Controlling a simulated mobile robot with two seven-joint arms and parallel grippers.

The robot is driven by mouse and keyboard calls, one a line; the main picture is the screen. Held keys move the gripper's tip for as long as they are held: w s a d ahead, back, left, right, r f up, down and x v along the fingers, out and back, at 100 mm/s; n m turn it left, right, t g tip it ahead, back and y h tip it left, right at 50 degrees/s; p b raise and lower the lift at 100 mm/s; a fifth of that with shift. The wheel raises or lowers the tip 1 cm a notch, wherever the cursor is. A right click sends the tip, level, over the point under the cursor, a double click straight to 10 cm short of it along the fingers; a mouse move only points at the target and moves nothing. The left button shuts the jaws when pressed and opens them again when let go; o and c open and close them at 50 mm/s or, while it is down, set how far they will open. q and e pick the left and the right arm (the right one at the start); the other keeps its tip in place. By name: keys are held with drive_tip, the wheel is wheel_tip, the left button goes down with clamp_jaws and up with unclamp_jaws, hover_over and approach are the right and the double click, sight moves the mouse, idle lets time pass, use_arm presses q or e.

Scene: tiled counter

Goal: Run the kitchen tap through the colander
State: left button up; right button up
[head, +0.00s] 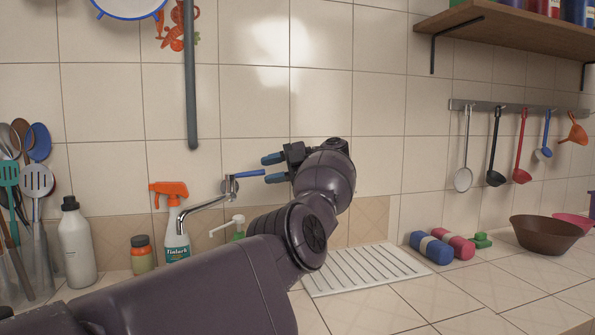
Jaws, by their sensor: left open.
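The tap (202,204) comes out of the tiled wall left of centre, with a chrome spout bending down to the left. Its blue lever (249,174) points right. My left gripper (271,168) is open with nothing between its blue-tipped fingers, which point left close to the lever's end. I cannot tell whether they touch it. A white round thing with a blue rim (130,9) is cut off at the top left; I cannot tell whether it is the colander. My left arm hides the counter below the tap. My right gripper is out of view.
A spray bottle (176,235), a jar (142,254) and a white bottle (75,242) stand left of the tap. A ribbed white drainboard (365,269) lies right of my arm. The front right counter is clear.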

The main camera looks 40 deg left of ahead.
use_arm(q)
drive_tip(key=b+v, duration=0.4)
drive_tip(key=v, duration=0.2)
drive_tip(key=shift+b, duration=0.3)
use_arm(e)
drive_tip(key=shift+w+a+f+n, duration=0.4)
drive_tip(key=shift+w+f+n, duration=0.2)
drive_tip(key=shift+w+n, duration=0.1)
use_arm(q)
drive_tip(key=shift+w+d, duration=0.1)
drive_tip(key=shift+d, duration=0.05)
